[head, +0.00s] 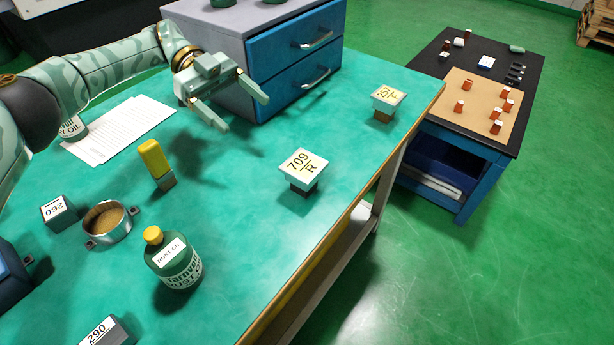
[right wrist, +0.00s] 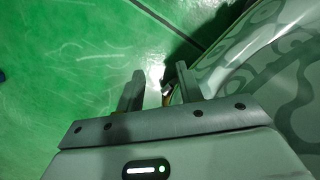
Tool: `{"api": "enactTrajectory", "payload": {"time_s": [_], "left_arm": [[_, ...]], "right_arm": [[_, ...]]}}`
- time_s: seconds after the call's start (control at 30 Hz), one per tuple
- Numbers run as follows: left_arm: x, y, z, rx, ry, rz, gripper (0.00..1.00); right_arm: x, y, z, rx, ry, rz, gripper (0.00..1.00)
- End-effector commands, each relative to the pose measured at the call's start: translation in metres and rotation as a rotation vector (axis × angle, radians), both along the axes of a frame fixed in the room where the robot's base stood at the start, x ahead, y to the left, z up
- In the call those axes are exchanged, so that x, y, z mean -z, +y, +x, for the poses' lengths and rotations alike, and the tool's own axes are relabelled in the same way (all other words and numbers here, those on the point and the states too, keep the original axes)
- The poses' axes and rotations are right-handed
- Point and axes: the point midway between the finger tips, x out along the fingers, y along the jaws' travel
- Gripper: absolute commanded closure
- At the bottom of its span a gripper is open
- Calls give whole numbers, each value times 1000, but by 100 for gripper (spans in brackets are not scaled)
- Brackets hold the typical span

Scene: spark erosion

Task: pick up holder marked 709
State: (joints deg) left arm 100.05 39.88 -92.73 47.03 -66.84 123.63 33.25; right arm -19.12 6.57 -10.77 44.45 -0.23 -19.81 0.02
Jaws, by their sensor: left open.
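The holder marked 709 (head: 303,168) stands upright on the green table, with a pale square top marked 709/R and a dark base. My left gripper (head: 246,113) is open and empty above the table, up and left of this holder and apart from it, in front of the blue drawers. My right gripper (right wrist: 160,88) shows in the right wrist view with its two fingers apart and nothing between them; green floor lies beyond. The holder is not in the right wrist view.
A similar holder marked 257 (head: 388,100) stands near the table's right edge. A drawer cabinet (head: 290,60) is behind my left gripper. A rust oil bottle (head: 174,262), metal cup (head: 107,222), yellow-topped item (head: 155,163) and papers (head: 124,128) lie left. Table around holder 709 is clear.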

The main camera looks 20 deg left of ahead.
Motion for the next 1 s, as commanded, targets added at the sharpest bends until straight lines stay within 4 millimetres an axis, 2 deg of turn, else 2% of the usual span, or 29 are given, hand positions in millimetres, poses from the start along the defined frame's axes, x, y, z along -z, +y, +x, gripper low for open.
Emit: {"api": "enactTrajectory", "payload": {"time_s": [0.17, 0.4, 0.67, 0.9, 1.0], "left_arm": [[6, -27, -12, 5, -3, -4, 18], [31, -75, -31, 4, 0, -3, 18], [44, -98, -39, 1, 0, -2, 18], [59, -130, -53, 2, 1, -2, 18], [62, -137, -56, 1, 1, -2, 18]], "right_arm": [[-9, 5, -1, 19, -11, 9, 64], [-13, 9, -4, 36, -15, 16, 64], [-11, 9, -5, 37, -14, 16, 64], [-6, 8, -3, 27, -11, 13, 64], [-6, 7, -2, 24, -10, 11, 64]]}}
